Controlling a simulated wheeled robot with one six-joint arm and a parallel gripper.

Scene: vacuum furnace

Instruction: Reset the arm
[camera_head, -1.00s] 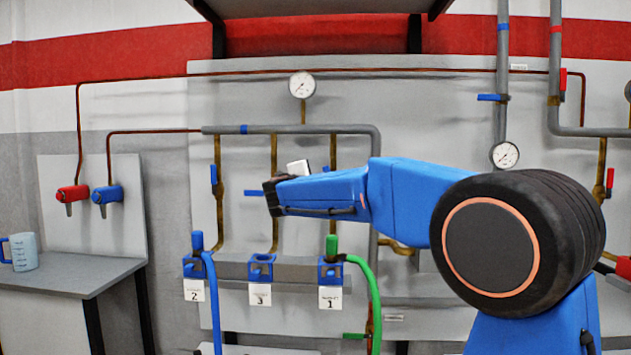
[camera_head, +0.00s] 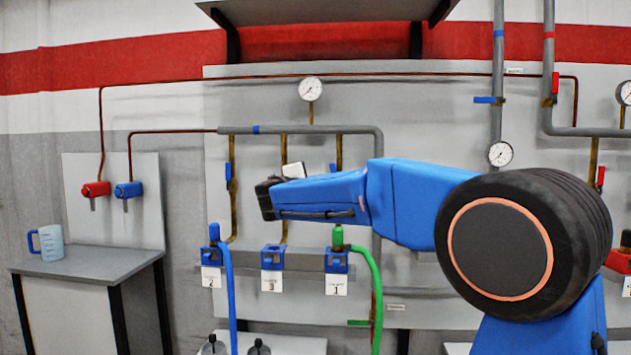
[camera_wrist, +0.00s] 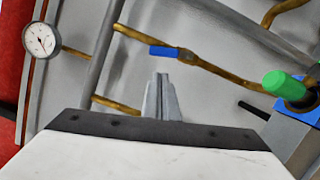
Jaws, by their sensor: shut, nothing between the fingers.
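My blue arm reaches left across the head view in front of the pipe panel. Its wrist end is dark, with a white part on top. The fingers are hidden in the head view. In the wrist view my gripper (camera_wrist: 162,80) is shut, its two grey fingers together with nothing between them. It points towards the panel's brass pipes and a blue valve handle (camera_wrist: 172,52), and it appears clear of them.
Holders marked 2, 3 and 1 stand below, with a blue hose (camera_head: 230,300) and a green hose (camera_head: 374,290). A table (camera_head: 85,264) at left bears a measuring cup (camera_head: 51,243). Gauges (camera_head: 311,89) and red and blue taps (camera_head: 96,189) are on the walls.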

